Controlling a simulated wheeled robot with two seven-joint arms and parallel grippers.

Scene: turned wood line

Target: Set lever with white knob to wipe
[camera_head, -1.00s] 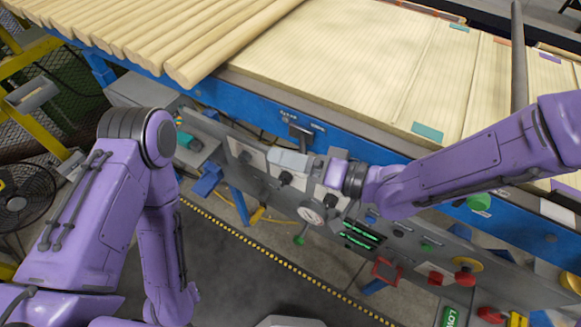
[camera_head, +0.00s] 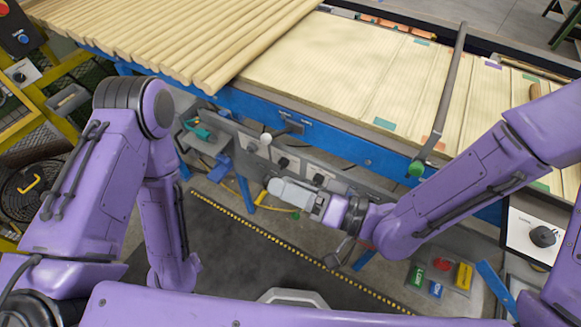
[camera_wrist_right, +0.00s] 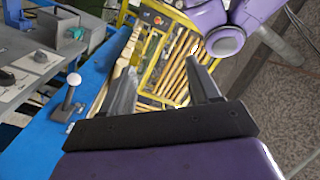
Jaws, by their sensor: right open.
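The lever with the white knob (camera_head: 265,139) stands on the grey control panel along the blue table's near side. In the right wrist view the white knob (camera_wrist_right: 74,79) tops a short grey stem on a small base, left of my gripper. I cannot read any setting label beside it. My right gripper (camera_head: 276,187) is in front of the panel, below and slightly right of the knob, apart from it. In the right wrist view its two dark fingers (camera_wrist_right: 165,95) are spread with nothing between them. My left arm is folded at the left; its gripper does not show.
Black-knobbed switches (camera_head: 283,162) sit on the panel right of the lever. Wooden slats and panels lie on the blue table (camera_head: 335,140) behind. A teal-handled device (camera_head: 200,130) is to the left. The dark floor mat (camera_head: 235,245) below is clear.

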